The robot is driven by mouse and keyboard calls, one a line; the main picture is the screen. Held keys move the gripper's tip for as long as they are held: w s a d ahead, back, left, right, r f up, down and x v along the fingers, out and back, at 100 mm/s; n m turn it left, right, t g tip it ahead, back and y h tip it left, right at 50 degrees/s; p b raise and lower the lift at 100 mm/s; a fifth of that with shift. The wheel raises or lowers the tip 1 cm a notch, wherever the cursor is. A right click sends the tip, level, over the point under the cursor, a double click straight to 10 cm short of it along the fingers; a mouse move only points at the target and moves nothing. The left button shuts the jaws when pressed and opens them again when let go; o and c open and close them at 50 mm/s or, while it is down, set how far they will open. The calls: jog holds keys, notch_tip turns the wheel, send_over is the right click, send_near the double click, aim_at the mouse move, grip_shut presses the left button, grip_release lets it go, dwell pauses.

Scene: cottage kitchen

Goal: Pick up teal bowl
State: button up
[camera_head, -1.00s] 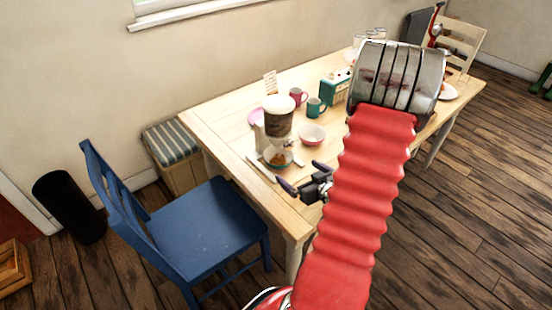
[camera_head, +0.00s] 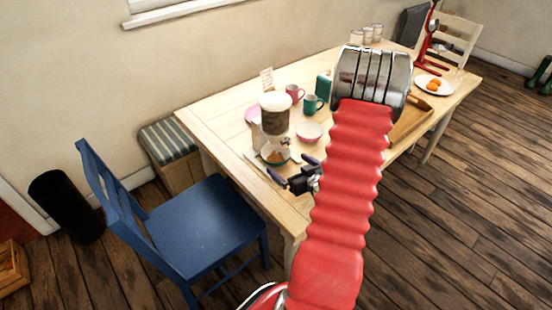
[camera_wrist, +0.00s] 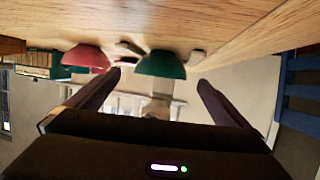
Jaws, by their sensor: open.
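The teal bowl (camera_head: 284,160) stands on the table under the spout of a cereal dispenser, with brownish food in it. In the wrist view, which is upside down, the teal bowl (camera_wrist: 160,65) appears between my two fingertips, ahead of them. My gripper (camera_head: 293,168) is open and empty at the table's near edge, close to the bowl on its near side. In the wrist view its dark fingers (camera_wrist: 160,79) stand apart on either side of the bowl and do not visibly hold it.
The cereal dispenser (camera_head: 274,118) rises right over the bowl. A pink bowl (camera_head: 309,132) stands just right of it, with a teal mug (camera_head: 312,104) and a pink mug (camera_head: 294,93) behind. A blue chair (camera_head: 195,220) is at the table's left end. A plate with oranges (camera_head: 433,85) lies far right.

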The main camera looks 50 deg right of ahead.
aim_at(285, 162)
jog(key=shift+x, duration=1.5)
jog(key=shift+a+x, duration=0.2)
jog(key=shift+x, duration=2.4)
jog(key=shift+f, duration=0.1)
jog(key=c, duration=1)
